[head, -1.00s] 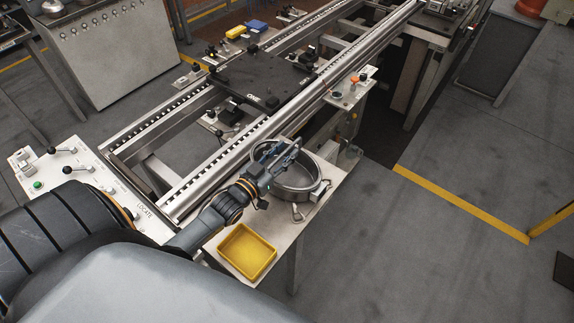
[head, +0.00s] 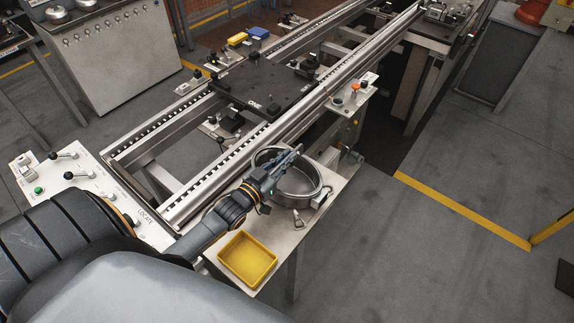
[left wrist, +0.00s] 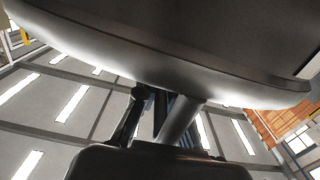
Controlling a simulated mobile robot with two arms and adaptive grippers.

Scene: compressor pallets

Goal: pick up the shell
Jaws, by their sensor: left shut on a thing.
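The shell (head: 308,193) is a round, open metal ring with a shiny wall, at the side table beside the conveyor rails in the head view. My left gripper (head: 289,159) reaches over it from the left, shut on its rim. The gripper hides part of the ring's upper edge. In the left wrist view, a large grey curved surface (left wrist: 190,75), apparently the shell close up, fills the top, with my left fingers (left wrist: 158,118) against its lower edge. Whether the shell touches the table is hard to tell. My right gripper is not in view.
A yellow tray (head: 248,259) sits on the side table's near end. A small clamp block (head: 322,198) stands close to the shell's right side. The rail (head: 235,147) runs just behind, with a black plate (head: 262,83) on the conveyor.

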